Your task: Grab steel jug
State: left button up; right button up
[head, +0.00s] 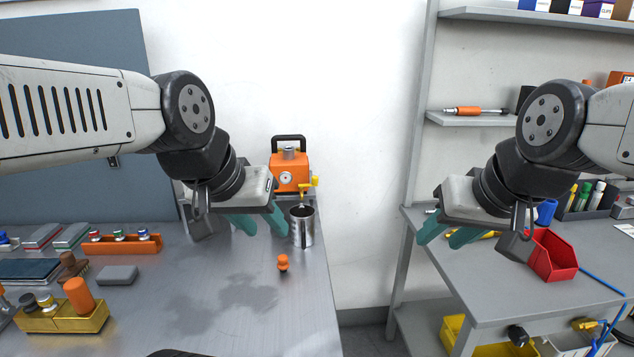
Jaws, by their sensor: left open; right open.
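The steel jug (303,230) stands upright near the right edge of the left metal table, below the yellow tap of an orange device. Its handle side faces me. My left gripper (262,224) is open, just to the left of the jug, with its green fingers pointing down and right. One fingertip is close to the jug's left side; I cannot tell whether it touches. My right gripper (450,238) is open and empty, over the left part of the right-hand bench.
The orange device (290,170) with a gauge stands behind the jug. A small orange knob-shaped item (283,263) sits in front of it. A red bin (552,256) is on the right bench (490,290). A gap separates the tables. Bare metal tabletop (215,300) lies front left.

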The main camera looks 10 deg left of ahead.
aim_at(303, 230)
jog(key=l, duration=0.3)
jog(key=i+l, duration=0.15)
jog(key=l, duration=0.2)
jog(key=u, duration=1.6)
